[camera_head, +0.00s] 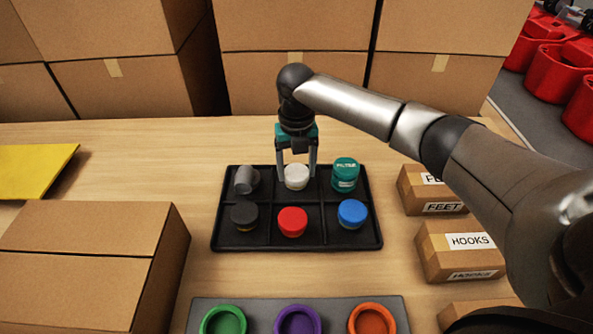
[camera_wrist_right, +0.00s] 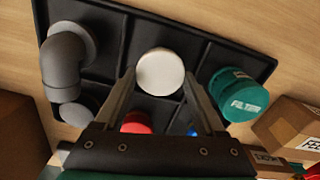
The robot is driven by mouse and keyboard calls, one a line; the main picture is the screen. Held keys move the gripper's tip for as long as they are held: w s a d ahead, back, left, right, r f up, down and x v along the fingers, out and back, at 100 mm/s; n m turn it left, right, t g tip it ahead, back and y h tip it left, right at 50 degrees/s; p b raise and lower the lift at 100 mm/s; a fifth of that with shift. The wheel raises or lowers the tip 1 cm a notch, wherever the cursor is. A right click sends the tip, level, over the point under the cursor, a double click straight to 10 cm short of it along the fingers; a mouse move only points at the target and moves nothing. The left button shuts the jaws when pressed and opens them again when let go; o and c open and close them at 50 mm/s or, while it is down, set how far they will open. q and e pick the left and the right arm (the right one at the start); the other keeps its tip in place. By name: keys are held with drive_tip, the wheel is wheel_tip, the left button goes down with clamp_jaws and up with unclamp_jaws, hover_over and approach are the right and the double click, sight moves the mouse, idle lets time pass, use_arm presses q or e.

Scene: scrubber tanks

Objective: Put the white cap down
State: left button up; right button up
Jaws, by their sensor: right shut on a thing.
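The white cap (camera_head: 296,177) is at the back middle compartment of the black tray (camera_head: 268,238). My right gripper (camera_head: 297,180) points down from above, with one finger on each side of the cap, shut on it. In the right wrist view the white cap (camera_wrist_right: 160,72) lies between the two fingertips (camera_wrist_right: 160,82). I cannot tell whether the cap's underside touches the tray floor. My left gripper is not in view.
The tray also holds a grey elbow pipe (camera_head: 246,180), teal filter (camera_head: 345,174), dark cap (camera_head: 244,216), red cap (camera_head: 292,221) and blue cap (camera_head: 352,214). Labelled boxes (camera_head: 460,250) stand right. A grey strip with coloured rings (camera_head: 298,321) lies in front.

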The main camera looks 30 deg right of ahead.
sight(296, 172)
drive_tip(key=shift+f, duration=0.25)
drive_tip(key=o, duration=1.6)
drive_tip(key=shift+r, duration=0.5)
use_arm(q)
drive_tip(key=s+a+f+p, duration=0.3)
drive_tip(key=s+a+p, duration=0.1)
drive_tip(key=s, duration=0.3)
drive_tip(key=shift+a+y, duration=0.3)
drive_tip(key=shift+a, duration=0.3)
use_arm(e)
drive_tip(key=shift+r, duration=5.7)
